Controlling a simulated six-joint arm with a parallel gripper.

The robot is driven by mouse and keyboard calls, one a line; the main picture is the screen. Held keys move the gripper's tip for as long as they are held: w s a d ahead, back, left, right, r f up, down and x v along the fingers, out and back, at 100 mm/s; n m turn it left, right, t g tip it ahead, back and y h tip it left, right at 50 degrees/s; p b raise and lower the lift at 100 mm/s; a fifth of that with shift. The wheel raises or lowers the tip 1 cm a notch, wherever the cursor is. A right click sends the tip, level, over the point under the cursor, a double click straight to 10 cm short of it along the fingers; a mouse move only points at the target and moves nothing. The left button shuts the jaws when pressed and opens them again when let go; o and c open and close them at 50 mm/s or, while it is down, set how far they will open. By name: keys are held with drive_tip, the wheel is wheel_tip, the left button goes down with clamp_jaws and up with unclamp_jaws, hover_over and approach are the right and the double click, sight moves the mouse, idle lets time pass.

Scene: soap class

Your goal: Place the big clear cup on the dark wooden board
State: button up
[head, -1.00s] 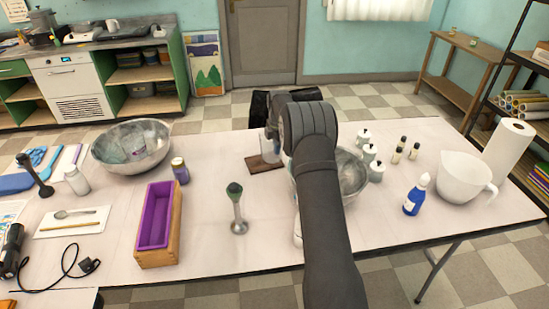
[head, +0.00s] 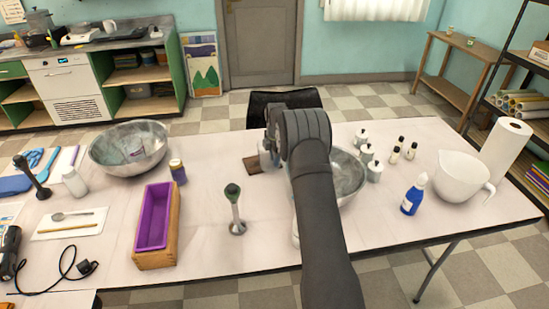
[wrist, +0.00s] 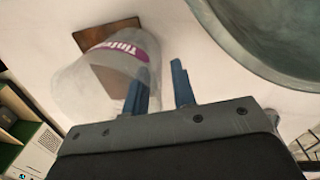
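The big clear cup (wrist: 85,85) with a purple label shows tilted in the wrist view, its mouth towards the lower left. In the head view the cup (head: 264,158) is mostly hidden beside my gripper, at the right side of the dark wooden board (head: 251,166). The board (wrist: 96,36) shows behind the cup in the wrist view, partly covered by it. I cannot tell whether they touch. My gripper (wrist: 161,80) has its two blue fingers apart. The left finger overlaps the cup's right edge, and the right finger is outside it.
A metal bowl (head: 349,180) stands close right of my gripper; its rim (wrist: 222,62) fills the wrist view's upper right. White jars (head: 367,153) stand beyond it.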

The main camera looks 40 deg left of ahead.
wheel_tip(320, 180, up, 12)
drive_tip(key=shift+s+d+r, duration=0.2)
drive_tip(key=shift+s+d, duration=0.05)
drive_tip(key=shift+d, duration=0.2)
idle(0.4)
drive_tip(key=f, duration=1.2)
drive_tip(key=shift+w+a, duration=0.2)
drive_tip(key=shift+a, duration=0.2)
drive_tip(key=shift+w+a+r, duration=0.1)
drive_tip(key=shift+r, duration=1.75)
